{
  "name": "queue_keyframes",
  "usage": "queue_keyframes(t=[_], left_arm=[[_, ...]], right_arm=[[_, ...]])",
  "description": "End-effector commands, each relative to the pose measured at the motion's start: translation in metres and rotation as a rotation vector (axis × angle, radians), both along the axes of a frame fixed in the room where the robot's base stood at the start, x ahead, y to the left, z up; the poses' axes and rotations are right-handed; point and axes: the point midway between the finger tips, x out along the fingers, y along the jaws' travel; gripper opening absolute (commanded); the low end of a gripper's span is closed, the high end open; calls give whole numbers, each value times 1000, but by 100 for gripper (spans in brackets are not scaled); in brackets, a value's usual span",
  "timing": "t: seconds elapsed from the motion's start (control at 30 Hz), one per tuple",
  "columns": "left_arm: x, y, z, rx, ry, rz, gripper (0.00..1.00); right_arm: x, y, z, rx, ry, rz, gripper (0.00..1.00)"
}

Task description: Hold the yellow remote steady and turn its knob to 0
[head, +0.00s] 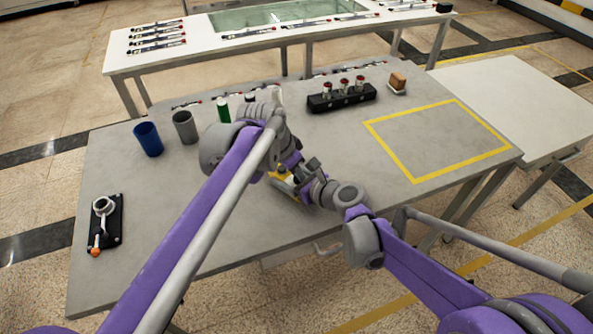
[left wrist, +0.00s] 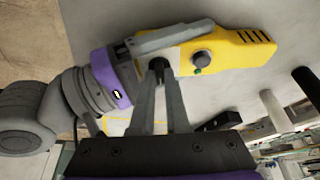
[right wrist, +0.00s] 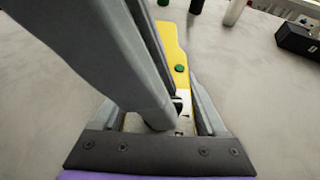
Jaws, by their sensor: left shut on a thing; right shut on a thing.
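The yellow remote (head: 281,174) is at mid-table in the head view, partly hidden by my arms. In the left wrist view the remote (left wrist: 232,50) shows a grey round part (left wrist: 202,58), a green button (left wrist: 197,71) and a pale face with a dark knob (left wrist: 158,66). My left gripper (left wrist: 160,75) is shut on that knob. The knob's setting cannot be read. My right gripper (left wrist: 165,40) is shut on the remote's near end, along its sides. In the right wrist view the remote (right wrist: 172,38) runs away from me; grey fingers hide part of it.
A blue cup (head: 148,139), grey cup (head: 185,127) and green cylinder (head: 223,110) stand at back left. A black stand (head: 118,222) is at left. The yellow-outlined area (head: 440,140) at right is clear.

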Motion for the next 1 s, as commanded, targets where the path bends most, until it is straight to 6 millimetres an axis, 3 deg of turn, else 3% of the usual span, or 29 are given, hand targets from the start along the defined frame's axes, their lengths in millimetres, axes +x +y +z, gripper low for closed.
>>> queue_keyframes(t=[0.2,0.23,0.3,0.67,1.0], left_arm=[[0,0,0,1,-1,-1,0],[0,0,1,1,-1,-1,17],[0,0,0,1,-1,-1,26],[-1,2,5,0,0,-1,26],[-17,20,64,-1,1,0,26]], right_arm=[[0,-1,0,0,0,-1,0],[0,-1,0,0,0,-1,0],[0,-1,0,0,0,-1,0],[0,0,0,0,0,-1,0],[0,0,0,1,1,0,0]])
